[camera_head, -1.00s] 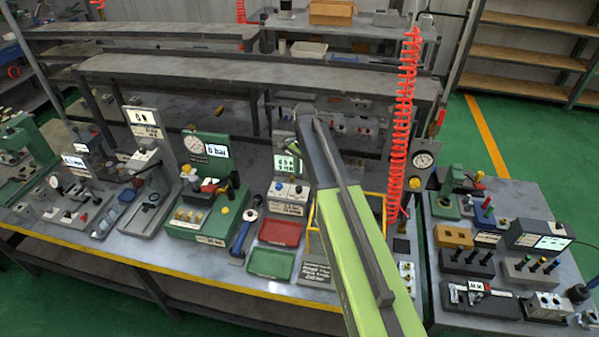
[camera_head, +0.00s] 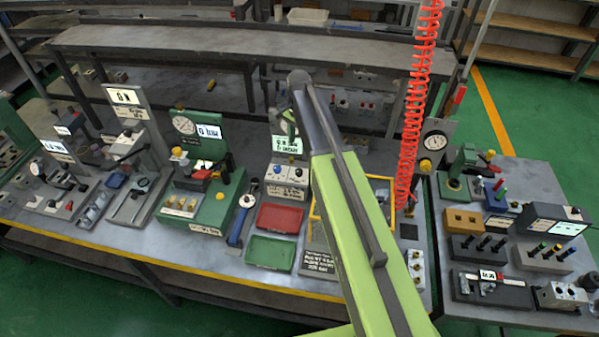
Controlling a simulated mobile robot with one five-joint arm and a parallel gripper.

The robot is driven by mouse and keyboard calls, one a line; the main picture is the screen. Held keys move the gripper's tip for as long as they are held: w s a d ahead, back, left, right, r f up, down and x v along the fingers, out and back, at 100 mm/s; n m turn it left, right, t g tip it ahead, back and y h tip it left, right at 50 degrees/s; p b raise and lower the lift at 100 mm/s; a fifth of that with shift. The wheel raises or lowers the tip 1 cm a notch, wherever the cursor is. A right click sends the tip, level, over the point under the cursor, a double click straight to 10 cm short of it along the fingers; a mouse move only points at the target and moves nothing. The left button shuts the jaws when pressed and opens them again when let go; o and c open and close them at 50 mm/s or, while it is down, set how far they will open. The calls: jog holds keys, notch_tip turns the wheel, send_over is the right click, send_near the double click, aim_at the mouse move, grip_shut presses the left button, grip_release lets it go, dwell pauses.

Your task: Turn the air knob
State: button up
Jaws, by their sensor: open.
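I cannot tell from the lettering which knob is the air knob. My lime-green arm crosses the middle of the view above the bench, and its upper end bends away. My gripper is hidden beyond that bend, so its jaws do not show.
A red tray (camera_head: 279,218) and a green tray (camera_head: 270,253) lie left of my arm. A yellow-rimmed frame (camera_head: 315,217) is partly behind it. The red coiled hose (camera_head: 418,95) hangs to the right. A side table (camera_head: 540,185) holds several blocks and instruments.

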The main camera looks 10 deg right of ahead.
aim_at(299, 171)
notch_tip(299, 171, down, 14)
jog(key=b, duration=1.3)
jog(key=shift+s+f, duration=0.15)
